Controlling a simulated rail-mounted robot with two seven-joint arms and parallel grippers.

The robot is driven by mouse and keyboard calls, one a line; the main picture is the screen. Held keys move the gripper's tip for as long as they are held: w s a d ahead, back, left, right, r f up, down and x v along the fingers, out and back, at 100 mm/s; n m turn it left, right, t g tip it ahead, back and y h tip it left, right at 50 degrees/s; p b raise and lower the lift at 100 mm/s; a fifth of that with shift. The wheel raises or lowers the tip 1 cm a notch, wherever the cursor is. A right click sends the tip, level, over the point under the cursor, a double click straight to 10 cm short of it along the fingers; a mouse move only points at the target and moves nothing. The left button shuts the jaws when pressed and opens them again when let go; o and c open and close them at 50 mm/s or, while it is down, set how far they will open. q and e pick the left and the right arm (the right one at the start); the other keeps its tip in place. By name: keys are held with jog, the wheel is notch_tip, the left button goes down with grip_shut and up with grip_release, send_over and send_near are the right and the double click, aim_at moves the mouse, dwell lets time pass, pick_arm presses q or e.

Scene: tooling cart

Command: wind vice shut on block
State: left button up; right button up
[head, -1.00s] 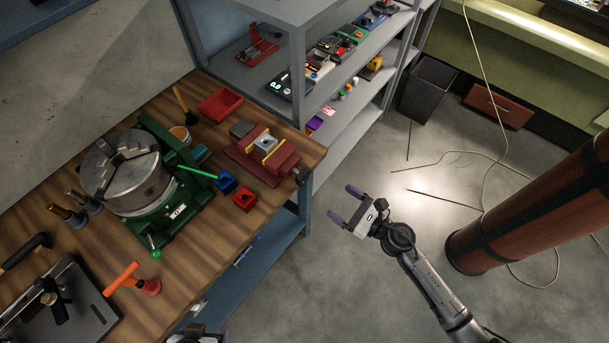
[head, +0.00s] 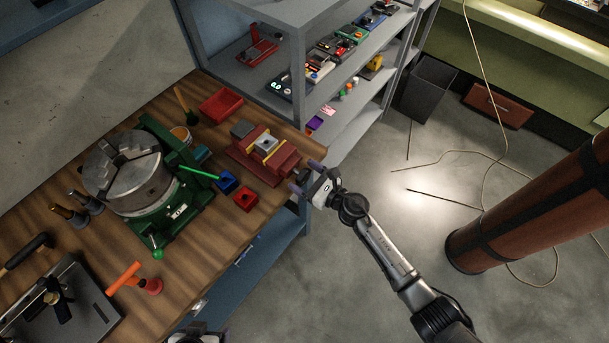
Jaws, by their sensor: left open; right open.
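The red vice (head: 283,160) stands on the wooden bench near its right edge. It has two yellow-faced jaws, and a grey metal block (head: 265,145) sits between them. My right gripper (head: 306,177) is open at the vice's right end, its purple fingertips by the dark screw and handle end. That end is mostly hidden by the gripper, and I cannot tell whether the fingers are around it or touching it. My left gripper (head: 199,334) is partly in view at the bottom edge, away from the vice.
A green chuck fixture (head: 170,212) with a green lever stands left of the vice. Small blue (head: 227,181) and red (head: 246,199) boxes lie before the vice, a red tray (head: 221,104) behind it. A grey shelf (head: 297,60) rises behind the bench.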

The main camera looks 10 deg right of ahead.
jog(key=shift+c, duration=0.3)
jog(key=c, duration=0.9)
jog(key=shift+o, duration=0.2)
jog(key=m, duration=0.3)
jog(key=shift+w+m, duration=0.1)
jog(key=shift+m, duration=0.3)
jog(key=shift+m+p, duration=0.35)
jog(key=shift+m, duration=1.05)
jog(key=o, duration=0.9)
jog(key=shift+d, duration=0.1)
